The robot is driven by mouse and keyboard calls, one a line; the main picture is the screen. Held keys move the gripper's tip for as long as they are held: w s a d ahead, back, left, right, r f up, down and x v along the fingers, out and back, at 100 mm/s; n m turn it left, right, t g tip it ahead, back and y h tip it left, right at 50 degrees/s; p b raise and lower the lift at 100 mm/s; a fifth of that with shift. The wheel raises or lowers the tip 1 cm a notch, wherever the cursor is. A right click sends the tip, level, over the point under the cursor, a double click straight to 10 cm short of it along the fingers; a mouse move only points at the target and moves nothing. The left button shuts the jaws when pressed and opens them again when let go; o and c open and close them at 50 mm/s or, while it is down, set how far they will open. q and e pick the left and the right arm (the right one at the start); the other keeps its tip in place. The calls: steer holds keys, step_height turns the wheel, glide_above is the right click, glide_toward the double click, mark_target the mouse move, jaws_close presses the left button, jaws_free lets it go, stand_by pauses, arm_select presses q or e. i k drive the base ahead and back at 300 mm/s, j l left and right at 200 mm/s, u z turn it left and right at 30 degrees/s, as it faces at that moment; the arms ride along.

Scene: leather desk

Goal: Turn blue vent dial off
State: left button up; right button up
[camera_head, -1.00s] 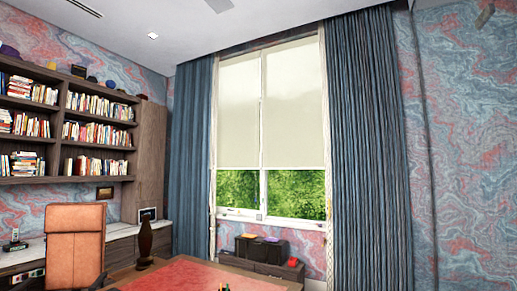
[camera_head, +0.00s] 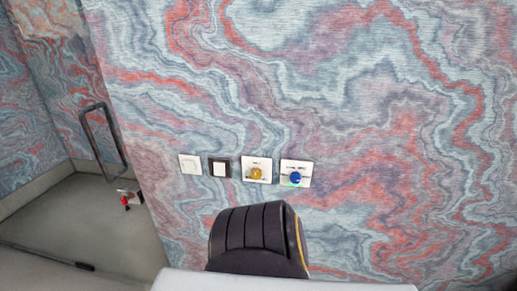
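The blue vent dial (camera_head: 295,177) is a small round knob on a white square plate. The plate is fixed to the marbled wall, rightmost in a row of wall controls. The dial's exact setting is too small to read. No gripper is in view, and nothing touches the dial.
Left of the blue dial are a yellow dial (camera_head: 257,174) on a white plate, a black-framed switch (camera_head: 219,169) and a white switch (camera_head: 190,164). A dark frame-shaped handle (camera_head: 103,140) is at the left. The wall right of the dials is clear.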

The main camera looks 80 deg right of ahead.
mark_target(295, 177)
steer(key=z, duration=3.15)
